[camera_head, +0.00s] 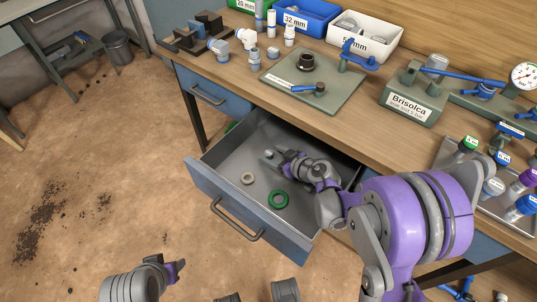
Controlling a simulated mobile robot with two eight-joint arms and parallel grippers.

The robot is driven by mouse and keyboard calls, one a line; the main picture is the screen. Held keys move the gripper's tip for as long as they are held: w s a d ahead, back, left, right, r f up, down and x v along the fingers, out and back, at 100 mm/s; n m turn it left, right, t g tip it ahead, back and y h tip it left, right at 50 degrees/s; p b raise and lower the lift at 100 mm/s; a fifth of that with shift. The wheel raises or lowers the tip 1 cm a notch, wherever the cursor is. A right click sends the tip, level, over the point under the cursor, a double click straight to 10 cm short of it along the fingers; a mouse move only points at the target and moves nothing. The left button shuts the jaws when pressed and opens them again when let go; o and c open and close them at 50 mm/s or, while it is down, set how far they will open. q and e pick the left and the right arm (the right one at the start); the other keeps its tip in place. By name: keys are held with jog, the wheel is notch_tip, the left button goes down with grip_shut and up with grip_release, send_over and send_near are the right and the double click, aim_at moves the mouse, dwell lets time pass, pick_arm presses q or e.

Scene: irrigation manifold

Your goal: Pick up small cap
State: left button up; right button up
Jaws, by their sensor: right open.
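A small light-grey piece (269,154), which looks like the small cap, lies in the open drawer (222,168). My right gripper (273,159) reaches down into the drawer from the right. Its jaws are open and its fingertips are right at the small cap; I cannot tell whether they touch it. The fingers partly hide the cap. My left gripper (176,271) is at the bottom of the view, over the floor and away from the drawer. Its finger opening cannot be made out.
The drawer's front wall and handle (237,219) stand toward me. The wooden bench overhangs the drawer and bears fittings, bins and a green Brisolca block (412,91).

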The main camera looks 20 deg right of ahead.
jog(key=shift+w+a+f, duration=0.25)
jog(key=shift+w, duration=0.2)
grip_shut()
jog(key=shift+r, duration=0.1)
